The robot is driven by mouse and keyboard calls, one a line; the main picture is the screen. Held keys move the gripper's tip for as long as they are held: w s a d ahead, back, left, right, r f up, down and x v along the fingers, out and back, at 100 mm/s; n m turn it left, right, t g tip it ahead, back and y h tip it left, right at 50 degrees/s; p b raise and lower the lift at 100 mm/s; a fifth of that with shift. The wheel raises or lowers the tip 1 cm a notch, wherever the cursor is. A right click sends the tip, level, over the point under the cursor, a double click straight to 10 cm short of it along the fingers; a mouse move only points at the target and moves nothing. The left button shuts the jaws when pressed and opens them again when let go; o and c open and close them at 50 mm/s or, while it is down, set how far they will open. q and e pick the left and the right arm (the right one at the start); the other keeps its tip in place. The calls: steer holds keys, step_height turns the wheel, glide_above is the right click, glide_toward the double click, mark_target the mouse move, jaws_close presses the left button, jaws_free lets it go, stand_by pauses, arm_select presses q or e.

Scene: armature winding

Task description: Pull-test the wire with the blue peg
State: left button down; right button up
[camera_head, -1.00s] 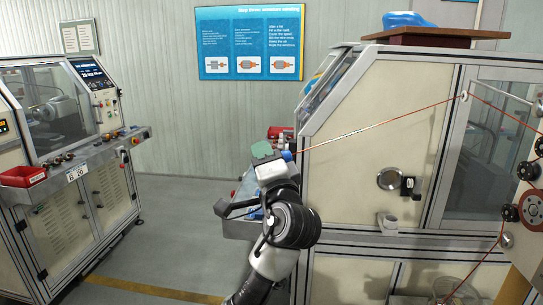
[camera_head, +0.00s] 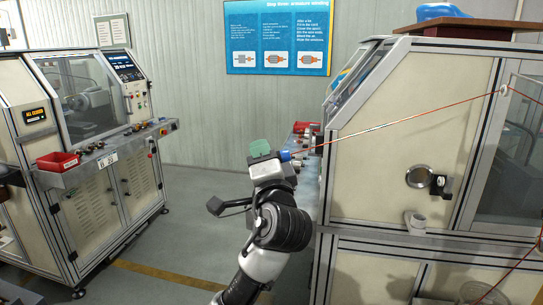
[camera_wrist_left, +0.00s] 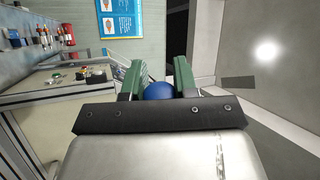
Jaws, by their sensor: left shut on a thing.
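The blue peg (camera_head: 285,155) is held at the tip of my left gripper (camera_head: 272,153), just left of the right-hand machine. In the left wrist view the peg's rounded blue end (camera_wrist_left: 159,92) sits between the two green fingers of the left gripper (camera_wrist_left: 158,80). The thin orange-red wire (camera_head: 400,122) runs from the peg up to the right. It looks straight and passes a small white guide (camera_head: 504,89) on the machine's side, then goes on to the right edge. My right gripper is not in view.
The right-hand machine (camera_head: 405,130) stands close to my left arm, with a latch (camera_head: 439,185) on its side. Another machine (camera_head: 85,95) with a red bin (camera_head: 58,161) stands at the left. Open floor (camera_head: 195,215) lies between them. A blue poster (camera_head: 278,45) hangs behind.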

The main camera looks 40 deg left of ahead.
arm_select(q)
steer(key=s+a+f+b, duration=0.2)
steer(key=s+a+f, duration=0.1)
steer(key=s+a, duration=0.4)
steer(key=shift+s, duration=1.25)
steer(key=shift+a, duration=0.1)
stand_by(0.8)
steer(key=w+d+r+p, duration=0.2)
steer(key=w+d, duration=0.4)
steer(key=w, duration=0.1)
steer(key=shift+w+r+p, duration=0.2)
steer(key=shift+w+p, duration=0.1)
steer(key=shift+p, duration=0.1)
stand_by(1.8)
